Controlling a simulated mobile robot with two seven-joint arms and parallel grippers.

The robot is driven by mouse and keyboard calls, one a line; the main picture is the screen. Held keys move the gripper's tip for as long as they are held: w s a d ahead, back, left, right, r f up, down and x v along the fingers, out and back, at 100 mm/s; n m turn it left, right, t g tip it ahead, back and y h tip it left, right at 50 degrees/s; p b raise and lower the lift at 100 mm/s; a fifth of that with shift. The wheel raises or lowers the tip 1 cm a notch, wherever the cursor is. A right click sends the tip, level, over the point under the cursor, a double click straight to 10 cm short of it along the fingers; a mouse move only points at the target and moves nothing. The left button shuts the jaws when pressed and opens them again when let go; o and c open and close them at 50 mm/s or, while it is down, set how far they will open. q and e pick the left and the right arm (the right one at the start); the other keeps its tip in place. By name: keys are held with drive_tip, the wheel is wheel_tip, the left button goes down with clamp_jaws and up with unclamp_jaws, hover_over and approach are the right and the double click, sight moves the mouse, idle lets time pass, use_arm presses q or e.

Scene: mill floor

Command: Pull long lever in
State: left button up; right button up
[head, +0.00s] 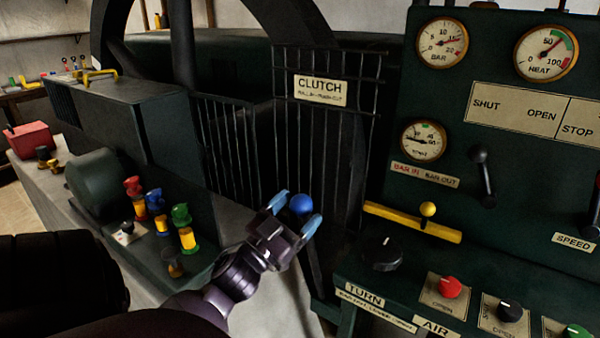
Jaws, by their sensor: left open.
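The long lever shows as a blue ball knob (301,204) in front of the black barred guard, below the sign reading CLUTCH (320,90). Most of its shaft is hidden or hard to make out behind my gripper. My left gripper (297,211) is open, with its two light-blue fingertips on either side of the blue knob. I cannot tell whether the fingers touch it. My right gripper is not in view.
A dark green panel with gauges (442,43), a yellow bar (412,222), a black knob (381,254) and a red knob (449,287) stands at the right. Coloured valves (187,238) stand at the left. The barred guard (235,150) is close behind the knob.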

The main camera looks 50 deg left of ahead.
use_arm(q)
drive_tip(key=v, duration=1)
drive_tip(key=shift+b, duration=0.3)
drive_tip(key=shift+w, duration=0.1)
